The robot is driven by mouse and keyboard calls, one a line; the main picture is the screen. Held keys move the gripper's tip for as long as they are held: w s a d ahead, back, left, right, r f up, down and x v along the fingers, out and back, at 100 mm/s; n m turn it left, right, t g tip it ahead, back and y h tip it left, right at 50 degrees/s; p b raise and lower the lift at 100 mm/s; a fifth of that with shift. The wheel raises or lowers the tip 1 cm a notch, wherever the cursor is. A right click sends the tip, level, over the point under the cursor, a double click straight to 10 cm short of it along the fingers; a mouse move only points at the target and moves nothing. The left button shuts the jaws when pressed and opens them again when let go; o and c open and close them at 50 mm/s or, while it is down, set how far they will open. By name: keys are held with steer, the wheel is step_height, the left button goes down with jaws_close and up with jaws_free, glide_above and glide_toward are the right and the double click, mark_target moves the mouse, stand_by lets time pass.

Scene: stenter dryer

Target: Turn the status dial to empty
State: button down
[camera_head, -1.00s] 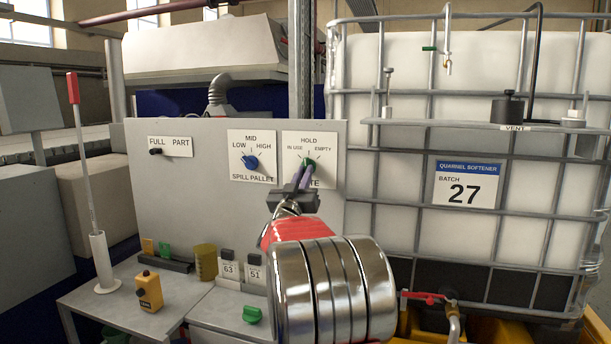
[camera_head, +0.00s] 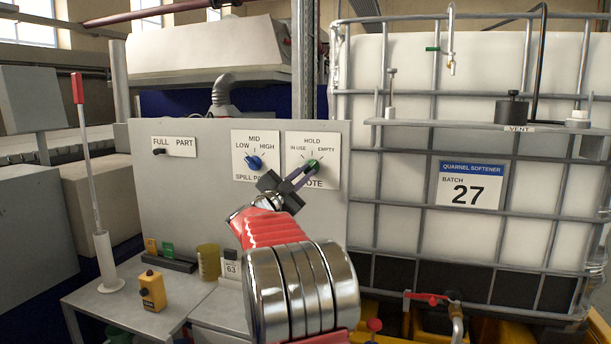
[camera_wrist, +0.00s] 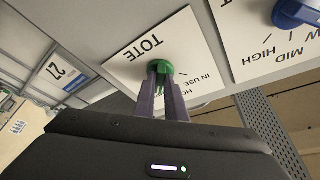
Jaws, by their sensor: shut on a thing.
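The status dial is a green knob (camera_head: 313,166) on a white plate (camera_head: 330,180) marked HOLD, IN USE, EMPTY and, partly covered, TOTE. The plate is on the grey panel. My gripper (camera_head: 306,172) reaches it from the lower left, its two purple fingers shut on the knob. In the wrist view the plate appears upside down, and the fingers (camera_wrist: 160,80) hold the green knob (camera_wrist: 159,67) between them. The EMPTY label is hidden there behind the fingers. The knob's pointer is too small and covered to read surely.
A blue dial (camera_head: 254,162) marked LOW, MID, HIGH sits just left on the same panel (camera_head: 200,205). A FULL/PART switch (camera_head: 160,151) is farther left. A caged white tank (camera_head: 405,140) stands at right.

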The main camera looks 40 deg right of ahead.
steer(key=shift+w+a+f+m, duration=0.15)
steer(key=shift+f+m, duration=0.1)
steer(key=shift+m, duration=0.25)
steer(key=c, duration=2.1)
jaws_free()
steer(key=o, duration=0.3)
steer(key=shift+r, duration=0.15)
steer(key=v, duration=1.3)
steer(key=shift+a, duration=0.4)
steer(key=shift+r, duration=0.1)
